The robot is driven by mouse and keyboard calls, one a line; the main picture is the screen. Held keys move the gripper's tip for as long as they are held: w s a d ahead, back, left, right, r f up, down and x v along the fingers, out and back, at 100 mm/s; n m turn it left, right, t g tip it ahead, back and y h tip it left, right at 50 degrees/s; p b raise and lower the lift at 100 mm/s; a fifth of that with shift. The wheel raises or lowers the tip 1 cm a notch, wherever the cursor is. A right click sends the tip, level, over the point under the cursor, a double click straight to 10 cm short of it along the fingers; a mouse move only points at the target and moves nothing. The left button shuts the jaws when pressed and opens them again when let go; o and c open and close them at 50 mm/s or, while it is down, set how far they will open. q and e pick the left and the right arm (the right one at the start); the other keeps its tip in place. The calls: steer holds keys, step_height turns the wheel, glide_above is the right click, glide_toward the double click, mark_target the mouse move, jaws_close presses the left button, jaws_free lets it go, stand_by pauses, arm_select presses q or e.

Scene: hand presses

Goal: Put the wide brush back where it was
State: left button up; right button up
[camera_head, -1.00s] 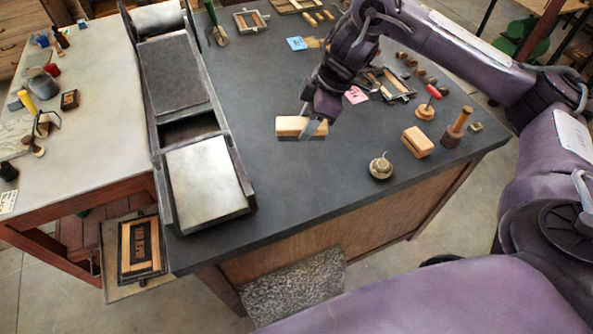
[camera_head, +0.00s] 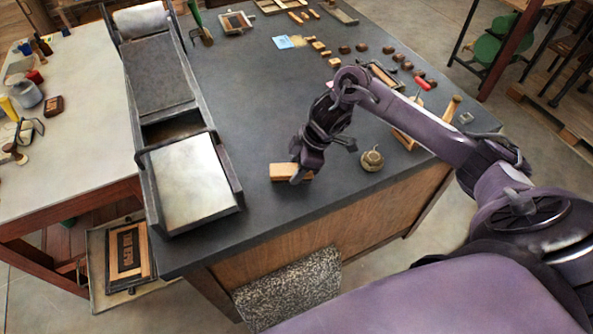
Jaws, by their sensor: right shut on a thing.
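The wide brush (camera_head: 284,171), a pale wooden block, is in my right gripper (camera_head: 299,176), low at the front part of the dark table top (camera_head: 258,110). The gripper is shut on the right part of the block, and its fingers hide that end. The dark underside seen earlier is barely visible now. I cannot tell whether the brush touches the table. My left gripper is out of view.
A round metal pot (camera_head: 371,160) stands right of the brush. Another wooden block (camera_head: 403,139) is partly behind my right arm. The long press bed (camera_head: 190,184) lies to the left. Table between press and brush is clear.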

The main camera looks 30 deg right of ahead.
steer(key=shift+w+f, duration=0.1)
steer(key=shift+f, duration=0.8)
steer(key=shift+f, duration=0.1)
steer(key=o, duration=0.9)
steer(key=shift+f, duration=0.1)
steer(key=shift+r, duration=0.3)
steer(key=v, duration=1.2)
